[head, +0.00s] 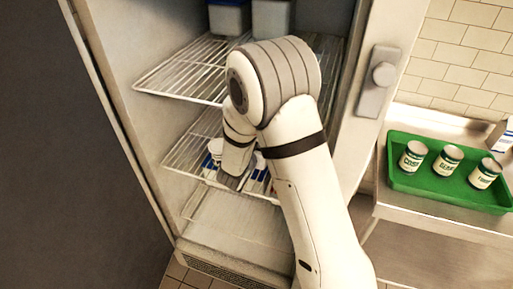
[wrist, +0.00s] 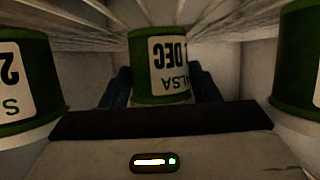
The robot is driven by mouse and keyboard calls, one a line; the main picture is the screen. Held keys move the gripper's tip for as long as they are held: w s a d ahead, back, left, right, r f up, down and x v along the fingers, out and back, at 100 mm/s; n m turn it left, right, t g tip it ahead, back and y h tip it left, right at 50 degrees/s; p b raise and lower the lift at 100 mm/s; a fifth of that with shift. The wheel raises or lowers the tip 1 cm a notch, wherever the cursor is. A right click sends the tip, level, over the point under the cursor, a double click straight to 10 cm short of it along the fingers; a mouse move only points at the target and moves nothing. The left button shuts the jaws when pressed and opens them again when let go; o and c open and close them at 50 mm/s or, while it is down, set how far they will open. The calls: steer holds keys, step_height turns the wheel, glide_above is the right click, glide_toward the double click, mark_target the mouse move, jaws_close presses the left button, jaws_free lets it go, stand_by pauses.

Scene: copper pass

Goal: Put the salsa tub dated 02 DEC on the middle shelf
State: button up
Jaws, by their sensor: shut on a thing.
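My gripper (wrist: 165,90) is shut on a green tub (wrist: 145,85) that stands between its dark fingers. The tub's white label shows upside down, with part of "SALSA" and "DEC"; its day number is cut off at the label's edge. In the head view my gripper (head: 233,181) is inside the open fridge, at the level of the second wire shelf (head: 183,155), with the held tub hidden by my arm. Another green tub (wrist: 35,75) with a partly seen label stands to the left in the wrist view, and a third (wrist: 298,60) to the right.
An upper wire shelf (head: 165,78) holds blue-lidded containers (head: 230,16) above my gripper. Blue and white items (head: 209,162) sit beside my gripper. The fridge walls are close on both sides. A green tray (head: 440,188) with cans stands on the counter at right.

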steer(key=shift+f, duration=0.2)
steer(key=o, duration=1.2)
steer(key=shift+r, duration=0.1)
steer(key=shift+o, duration=0.2)
steer(key=shift+r, duration=0.2)
steer(key=v, duration=1.2)
